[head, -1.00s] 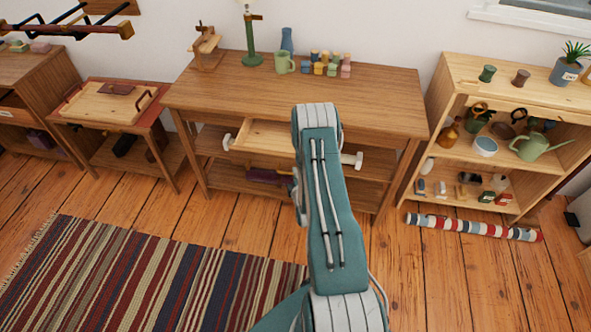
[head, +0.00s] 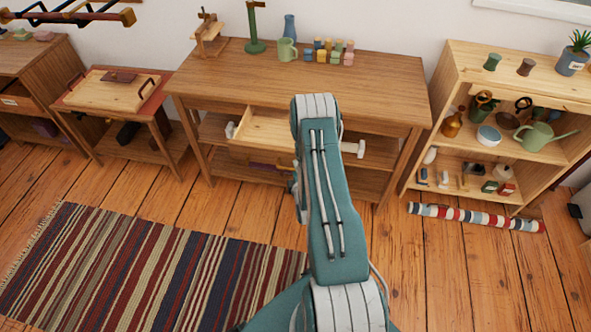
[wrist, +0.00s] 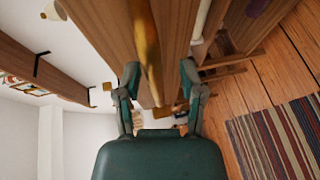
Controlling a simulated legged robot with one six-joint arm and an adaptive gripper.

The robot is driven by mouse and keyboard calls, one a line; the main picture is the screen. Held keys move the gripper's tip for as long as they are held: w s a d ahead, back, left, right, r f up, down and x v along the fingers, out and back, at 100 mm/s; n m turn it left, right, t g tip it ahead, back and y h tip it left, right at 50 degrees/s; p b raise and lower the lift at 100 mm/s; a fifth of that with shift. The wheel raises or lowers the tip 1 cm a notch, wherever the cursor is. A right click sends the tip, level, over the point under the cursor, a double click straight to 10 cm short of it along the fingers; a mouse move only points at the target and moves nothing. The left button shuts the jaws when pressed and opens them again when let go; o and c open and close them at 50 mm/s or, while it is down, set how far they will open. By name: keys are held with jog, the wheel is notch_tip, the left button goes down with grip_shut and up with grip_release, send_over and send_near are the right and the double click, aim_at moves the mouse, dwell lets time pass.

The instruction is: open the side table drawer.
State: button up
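The side table (head: 390,92) is the brown wooden table against the wall. Its pale wooden drawer (head: 268,128) is partly out below the top, with bare inside showing. My arm covers the drawer's right part and hides my gripper in the head view. In the wrist view my gripper (wrist: 160,78) has its two fingers spread. A golden-brown bar (wrist: 147,45) runs between them, close to the left finger and with a gap to the right one. I cannot tell whether it is the drawer's handle or front edge.
White-ended parts (head: 353,148) stick out beside the drawer. An open shelf (head: 445,100) is at right, a low table (head: 75,110) at left. A striped rug (head: 150,265) lies in front.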

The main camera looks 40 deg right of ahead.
jog(key=shift+a+r, duration=0.1)
jog(key=v, duration=1.2)
